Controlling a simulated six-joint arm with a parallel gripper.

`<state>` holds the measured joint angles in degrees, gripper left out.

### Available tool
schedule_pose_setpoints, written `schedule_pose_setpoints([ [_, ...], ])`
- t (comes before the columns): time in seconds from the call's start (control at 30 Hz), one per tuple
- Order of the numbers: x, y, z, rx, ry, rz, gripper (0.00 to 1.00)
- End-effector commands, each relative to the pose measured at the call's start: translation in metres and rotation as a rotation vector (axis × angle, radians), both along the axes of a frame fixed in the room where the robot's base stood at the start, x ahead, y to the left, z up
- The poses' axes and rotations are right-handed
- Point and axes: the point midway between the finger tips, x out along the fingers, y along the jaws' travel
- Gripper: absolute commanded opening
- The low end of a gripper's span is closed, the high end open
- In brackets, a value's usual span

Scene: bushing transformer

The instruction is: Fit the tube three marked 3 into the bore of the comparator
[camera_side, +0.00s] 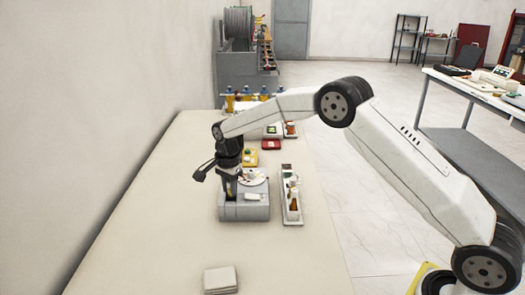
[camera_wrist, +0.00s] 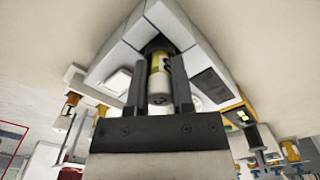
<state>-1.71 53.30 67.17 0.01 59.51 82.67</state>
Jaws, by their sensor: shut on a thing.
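The comparator (camera_side: 246,212) is a grey box on the table below my gripper (camera_side: 230,188). In the wrist view the comparator (camera_wrist: 124,56) fills the upper middle, with a dark round bore in its top. My gripper (camera_wrist: 160,95) is shut on tube three (camera_wrist: 159,84), a pale tube with a yellow band, held between two dark fingers. The far end of the tube lies at the dark bore. The tube seems to be in or right over the bore; how deep it sits I cannot tell. The mark 3 is not readable.
A narrow white tray (camera_side: 291,218) with several small parts stands just right of the comparator. A yellow box (camera_side: 250,158) and a red box (camera_side: 271,145) sit behind. A pale pad (camera_side: 220,280) lies at the front. The table's left side is clear.

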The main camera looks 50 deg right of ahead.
Motion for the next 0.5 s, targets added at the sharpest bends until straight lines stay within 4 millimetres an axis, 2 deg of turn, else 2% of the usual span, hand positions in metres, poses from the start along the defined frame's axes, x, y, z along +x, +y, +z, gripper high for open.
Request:
schedule_pose_setpoints([
  [0.37, 0.0, 0.0, -0.0029, 0.0, 0.0, 0.0, 0.0],
  [0.4, 0.0, 0.0, -0.0034, 0.0, 0.0, 0.0, 0.32],
  [0.47, 0.0, 0.0, -0.0031, 0.0, 0.0, 0.0, 0.51],
  [0.5, 0.0, 0.0, -0.0031, 0.0, 0.0, 0.0, 0.64],
])
